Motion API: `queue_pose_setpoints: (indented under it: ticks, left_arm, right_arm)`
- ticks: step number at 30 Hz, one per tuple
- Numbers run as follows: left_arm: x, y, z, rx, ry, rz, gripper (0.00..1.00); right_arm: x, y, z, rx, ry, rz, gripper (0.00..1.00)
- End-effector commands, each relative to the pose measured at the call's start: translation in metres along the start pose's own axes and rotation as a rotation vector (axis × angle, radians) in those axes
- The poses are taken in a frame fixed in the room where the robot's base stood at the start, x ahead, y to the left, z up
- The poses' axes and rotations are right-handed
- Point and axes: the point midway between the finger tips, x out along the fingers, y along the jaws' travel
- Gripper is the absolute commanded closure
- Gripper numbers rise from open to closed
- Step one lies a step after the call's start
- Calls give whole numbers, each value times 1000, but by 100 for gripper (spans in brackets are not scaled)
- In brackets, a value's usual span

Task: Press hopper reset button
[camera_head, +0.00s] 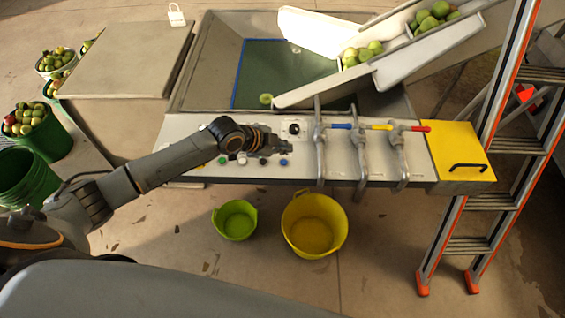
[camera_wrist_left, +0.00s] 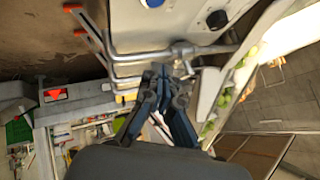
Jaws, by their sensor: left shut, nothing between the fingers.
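A pale control panel (camera_head: 205,172) runs along the front of the hopper (camera_head: 215,75). A row of small round buttons sits near its front edge, including a blue one (camera_head: 283,162) and a green one (camera_head: 222,160). A black round control (camera_head: 294,127) on a white plate sits farther back. I cannot read labels, so I cannot tell which is the hopper reset button. My left gripper (camera_head: 286,146) is shut and empty over the panel, between the black control and the blue button; contact is not clear. It also shows in the wrist view (camera_wrist_left: 164,72). My right gripper is not in view.
Metal pipes with blue, yellow and red handles (camera_head: 380,127) stand just right of the gripper. A yellow cover (camera_head: 458,150) and an orange ladder (camera_head: 505,110) are farther right. Green (camera_head: 235,220) and yellow (camera_head: 314,224) tubs stand on the floor in front. A chute (camera_head: 430,45) holds fruit.

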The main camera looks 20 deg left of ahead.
Motion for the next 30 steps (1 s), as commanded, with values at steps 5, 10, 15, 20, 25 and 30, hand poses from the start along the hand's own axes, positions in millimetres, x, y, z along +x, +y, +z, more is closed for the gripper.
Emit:
queue_pose_setpoints:
  ticks: [5,10,15,20,25,30]
  left_arm:
    - [-10,-25,2,64,7,-17,100]
    - [-12,-28,2,73,9,-19,100]
    - [-11,-28,2,72,9,-19,100]
    - [-10,-27,3,72,9,-19,100]
    - [-1,-22,10,71,9,-19,100]
    - [14,-12,21,70,9,-19,100]
  right_arm:
    - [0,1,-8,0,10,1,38]
    - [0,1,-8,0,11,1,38]
    - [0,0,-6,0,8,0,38]
    - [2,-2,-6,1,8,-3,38]
    - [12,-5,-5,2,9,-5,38]
    - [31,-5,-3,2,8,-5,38]
